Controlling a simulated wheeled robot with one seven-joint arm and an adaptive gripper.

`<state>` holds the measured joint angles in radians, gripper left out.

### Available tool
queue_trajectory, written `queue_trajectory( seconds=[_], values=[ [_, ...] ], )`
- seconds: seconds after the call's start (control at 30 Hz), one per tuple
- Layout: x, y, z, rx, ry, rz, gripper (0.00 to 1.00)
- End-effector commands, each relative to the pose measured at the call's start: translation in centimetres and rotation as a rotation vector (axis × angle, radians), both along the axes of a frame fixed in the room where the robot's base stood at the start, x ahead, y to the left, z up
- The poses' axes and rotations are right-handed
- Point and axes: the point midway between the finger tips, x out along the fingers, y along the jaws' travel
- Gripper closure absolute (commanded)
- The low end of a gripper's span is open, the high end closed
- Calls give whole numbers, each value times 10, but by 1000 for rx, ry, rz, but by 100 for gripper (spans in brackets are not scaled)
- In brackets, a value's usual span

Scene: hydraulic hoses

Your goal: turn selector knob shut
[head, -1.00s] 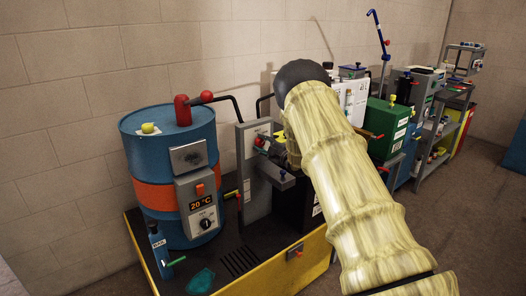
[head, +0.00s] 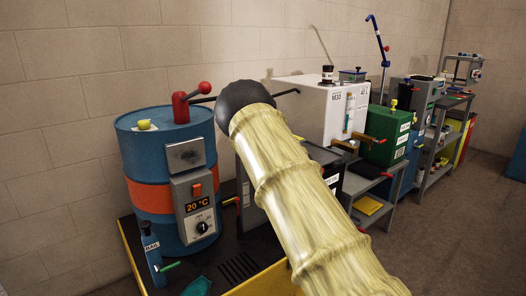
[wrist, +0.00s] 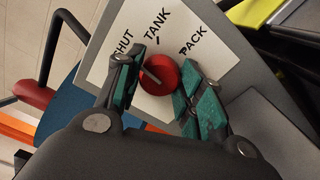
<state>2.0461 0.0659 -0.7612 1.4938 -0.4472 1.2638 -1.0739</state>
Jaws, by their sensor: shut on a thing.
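The red selector knob (wrist: 160,70) sits on a pale label plate (wrist: 205,25) marked SHUT, TANK and PACK. A thin line on the knob points left, roughly to the SHUT side. In the wrist view my gripper (wrist: 161,80) has its green-padded fingers on both sides of the knob and is shut on it. The left finger covers part of the SHUT lettering. In the head view my arm hides the gripper and the knob.
A blue drum (head: 140,160) with an orange band and a temperature box (head: 197,207) stands left of my arm. A red-ended lever (head: 205,88) rises behind. A white box (head: 320,115) and a green box (head: 385,138) stand to the right. Bare floor lies at the lower right.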

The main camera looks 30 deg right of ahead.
Motion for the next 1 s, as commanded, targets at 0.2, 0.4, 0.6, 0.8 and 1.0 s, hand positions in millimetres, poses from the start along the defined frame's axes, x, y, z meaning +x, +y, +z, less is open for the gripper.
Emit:
queue_trajectory(
  seconds=[0.2, 0.4, 0.6, 0.8, 1.0],
  values=[
    [-1, 1, -5, -77, 0, 1, 86],
    [-1, 0, -5, -106, -2, 1, 86],
    [-1, 0, -5, -110, -2, 0, 86],
    [-1, 0, -5, -109, -1, 0, 60],
    [-1, 0, -3, -109, -3, 0, 40]
  ],
)
